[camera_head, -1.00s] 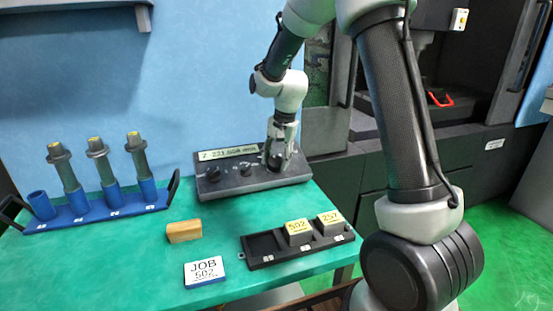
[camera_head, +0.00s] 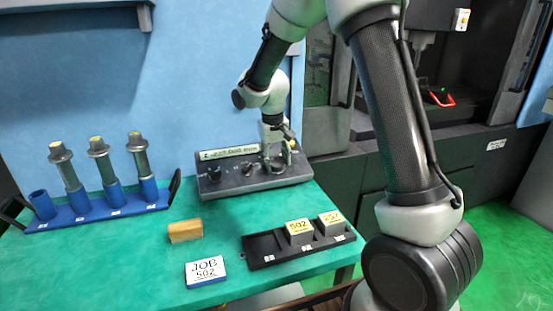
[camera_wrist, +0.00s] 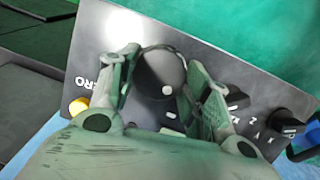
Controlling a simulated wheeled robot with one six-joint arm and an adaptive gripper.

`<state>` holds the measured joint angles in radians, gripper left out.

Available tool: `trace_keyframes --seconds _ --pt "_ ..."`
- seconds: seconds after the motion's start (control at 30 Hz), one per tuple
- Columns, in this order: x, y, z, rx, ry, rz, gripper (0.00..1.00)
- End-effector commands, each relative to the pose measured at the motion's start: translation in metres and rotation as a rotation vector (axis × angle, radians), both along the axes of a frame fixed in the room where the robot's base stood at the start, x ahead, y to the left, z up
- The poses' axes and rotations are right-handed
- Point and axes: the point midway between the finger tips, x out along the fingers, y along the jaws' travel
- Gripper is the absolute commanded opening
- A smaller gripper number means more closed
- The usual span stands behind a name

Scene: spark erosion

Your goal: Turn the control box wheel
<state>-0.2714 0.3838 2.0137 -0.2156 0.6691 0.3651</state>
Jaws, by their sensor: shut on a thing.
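The control box (camera_head: 232,184) is a dark grey sloped console at the back of the green table. It has black knobs and a strip display on top. My gripper (camera_head: 278,163) points down over the right end of the box. In the wrist view the round black wheel (camera_wrist: 160,72), with a pale dot on it, sits between the two fingers of my gripper (camera_wrist: 163,78). The fingers are closed on opposite sides of the wheel. In the head view the gripper mostly hides the wheel.
A yellow button (camera_wrist: 78,106) and two smaller knobs, one a black knob (camera_wrist: 285,124), flank the wheel. In front lie a wooden block (camera_head: 185,231), a JOB 502 sign (camera_head: 205,271) and a black tray (camera_head: 262,250) with two labelled blocks. A blue rack (camera_head: 100,208) with tool holders stands left.

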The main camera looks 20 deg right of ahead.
Motion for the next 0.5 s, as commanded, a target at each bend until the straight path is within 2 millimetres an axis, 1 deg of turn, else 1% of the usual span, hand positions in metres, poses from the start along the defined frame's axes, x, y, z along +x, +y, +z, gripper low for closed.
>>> trace_keyframes --seconds 0.5 --pt "-0.0026 0.0029 -0.0007 -0.183 0.0 0.454 0.24"
